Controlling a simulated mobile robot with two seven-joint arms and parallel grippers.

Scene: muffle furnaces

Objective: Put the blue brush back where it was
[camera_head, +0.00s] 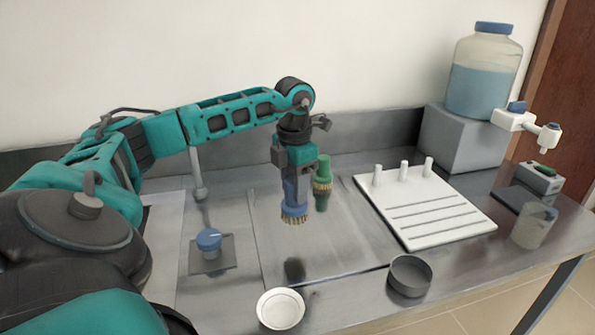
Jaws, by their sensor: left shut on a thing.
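The blue brush (293,197) hangs upright with its tan bristles down, over the metal plate (345,245) on the bench. My left gripper (292,177) is shut on the upper part of its handle, and the jaws hide that part. The bristles look clear of the surface, and a dark spot, probably a shadow, lies below them. A green brush (322,172) is upright just right of the blue one. I cannot tell what supports it. My right gripper is not in view.
A white rack (432,228) with pegs and slots lies to the right. A grey dish (410,277) and a white bowl (280,309) stand at the front. A blue-capped item (208,240) is at left. A beaker (534,225) and a large bottle (484,75) are at right.

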